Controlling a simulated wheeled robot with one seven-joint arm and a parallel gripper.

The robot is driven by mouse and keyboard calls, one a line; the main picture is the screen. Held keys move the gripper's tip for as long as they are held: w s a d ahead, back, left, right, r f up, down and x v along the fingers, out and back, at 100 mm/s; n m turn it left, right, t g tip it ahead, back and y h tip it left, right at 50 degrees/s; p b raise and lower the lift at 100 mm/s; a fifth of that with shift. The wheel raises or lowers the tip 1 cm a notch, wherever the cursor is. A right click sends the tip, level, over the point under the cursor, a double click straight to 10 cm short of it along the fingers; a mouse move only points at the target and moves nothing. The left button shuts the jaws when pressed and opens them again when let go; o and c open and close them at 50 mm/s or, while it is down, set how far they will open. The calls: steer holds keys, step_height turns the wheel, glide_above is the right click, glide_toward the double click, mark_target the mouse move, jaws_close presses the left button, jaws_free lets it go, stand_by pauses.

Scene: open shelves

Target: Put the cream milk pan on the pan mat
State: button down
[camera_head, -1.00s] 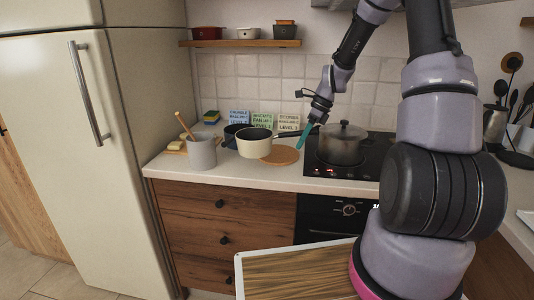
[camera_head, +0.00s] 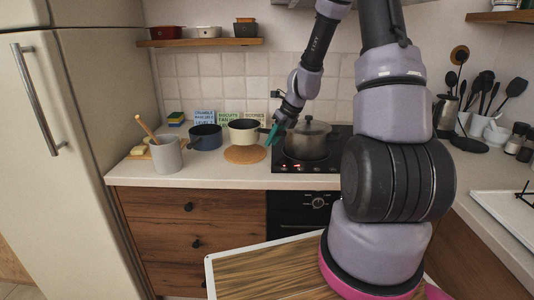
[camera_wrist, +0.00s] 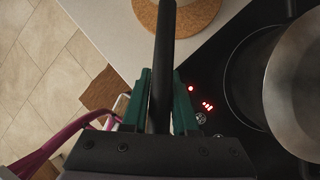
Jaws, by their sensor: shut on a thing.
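The cream milk pan (camera_head: 243,133) is upright, with its dark handle reaching right to my gripper (camera_head: 275,134). My gripper's teal fingers are shut on the black handle (camera_wrist: 164,45), which runs up between them in the wrist view. The round cork pan mat (camera_head: 245,157) lies on the counter, and the pan is over its back part. I cannot tell whether the pan's base touches the mat.
A dark blue pot (camera_head: 206,138) stands close left of the pan, with a grey utensil crock (camera_head: 167,156) further left. A lidded steel pot (camera_head: 307,141) stands on the black hob (camera_head: 290,167) just right of my gripper. Labelled cards (camera_head: 231,112) stand behind.

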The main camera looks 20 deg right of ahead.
steer(key=shift+f, duration=2.7)
steer(key=c, duration=0.7)
jaws_free()
steer(key=s+d+r+n, duration=0.1)
steer(key=s+r+n, duration=0.2)
steer(key=r, duration=0.6)
steer(key=s+r+n, duration=0.2)
steer(key=s+r, duration=0.2)
steer(key=r, duration=0.5)
steer(key=s+a+r+n+t, duration=0.1)
steer(key=s+r+n, duration=0.4)
steer(key=s+n, duration=0.1)
steer(key=s+a+r+n+t+h, duration=0.1)
steer(key=s+r+n, duration=0.5)
steer(key=n, duration=0.3)
steer(key=s+a+r+n+t+h, duration=0.1)
steer(key=s+r+n, duration=0.4)
steer(key=s+n, duration=0.2)
steer(key=shift+s+a+r+t, duration=0.2)
steer(key=shift+s+r+t, duration=0.1)
steer(key=shift+s, duration=0.3)
